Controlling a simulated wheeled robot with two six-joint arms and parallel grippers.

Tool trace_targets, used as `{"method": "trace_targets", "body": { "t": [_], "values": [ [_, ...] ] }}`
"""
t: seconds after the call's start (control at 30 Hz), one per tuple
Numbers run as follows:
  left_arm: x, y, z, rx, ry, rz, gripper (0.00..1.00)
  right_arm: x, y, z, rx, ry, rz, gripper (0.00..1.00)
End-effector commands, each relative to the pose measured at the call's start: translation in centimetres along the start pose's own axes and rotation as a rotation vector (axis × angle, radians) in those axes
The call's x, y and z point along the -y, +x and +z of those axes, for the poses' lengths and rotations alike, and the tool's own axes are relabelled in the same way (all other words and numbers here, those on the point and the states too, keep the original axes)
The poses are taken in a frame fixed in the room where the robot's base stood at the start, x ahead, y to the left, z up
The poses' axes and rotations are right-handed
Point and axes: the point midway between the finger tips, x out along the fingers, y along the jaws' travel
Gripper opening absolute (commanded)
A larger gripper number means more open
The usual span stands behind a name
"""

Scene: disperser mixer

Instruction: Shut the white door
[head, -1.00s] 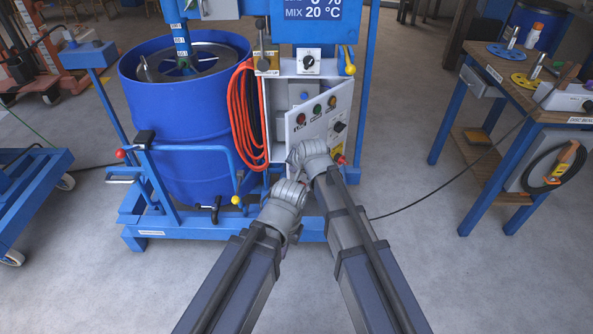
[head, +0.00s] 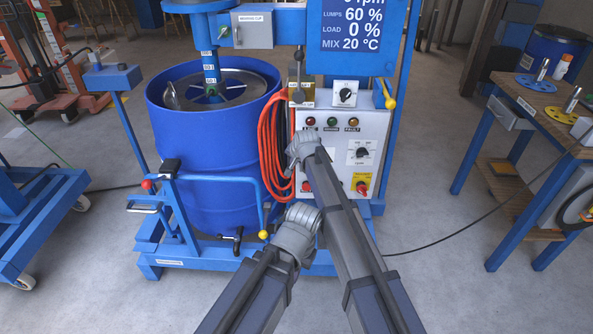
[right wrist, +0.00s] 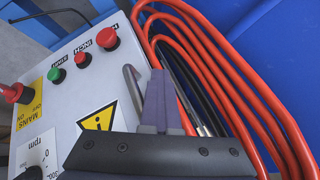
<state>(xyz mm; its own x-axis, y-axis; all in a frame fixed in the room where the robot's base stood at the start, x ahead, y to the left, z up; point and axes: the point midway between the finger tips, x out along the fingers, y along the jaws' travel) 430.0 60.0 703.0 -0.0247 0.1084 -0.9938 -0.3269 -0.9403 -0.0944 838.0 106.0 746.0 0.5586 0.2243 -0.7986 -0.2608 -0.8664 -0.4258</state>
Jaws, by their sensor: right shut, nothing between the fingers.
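The white door (head: 375,128) is the front panel of the control cabinet, with lamps, a dial, red knobs and a yellow label. In the head view it faces me and looks flush with the cabinet; a small gap at its left edge cannot be ruled out. In the right wrist view, the panel (right wrist: 88,93) fills the left side. My right gripper (right wrist: 163,92) is shut and empty, in front of the panel's edge, close to a grey bar handle (right wrist: 132,86). I cannot tell if they touch. My left arm ends low in front of the cabinet; its gripper is hidden.
Orange hose loops (head: 272,150) hang beside the panel's left edge, close to my right gripper. A blue drum (head: 205,185) stands left on the blue base frame (head: 185,255). A wooden workbench (head: 548,95) is at right. The floor between is clear, apart from a cable.

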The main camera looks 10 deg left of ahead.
Motion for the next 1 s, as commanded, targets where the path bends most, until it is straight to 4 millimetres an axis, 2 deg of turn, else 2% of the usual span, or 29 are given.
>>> {"method": "trace_targets", "body": {
  "t": [0.2, 0.7, 1.0],
  "values": [
    [0.0, 0.0, 0.0, 0.0, 0.0, 0.0, 0.0, 0.4, 0.9, -1.2, -0.002, 0.0, 0.002, 0.0],
    [0.0, 0.0, 0.0, 0.0, 0.0, 0.0, 0.0, 0.3, 1.1, -1.7, -0.007, 0.001, 0.004, 0.0],
    [0.1, -1.1, 0.1, 0.0, 0.0, 0.0, 0.0, 0.5, -0.1, -2.0, -0.009, 0.001, 0.005, 0.0]
  ]
}}
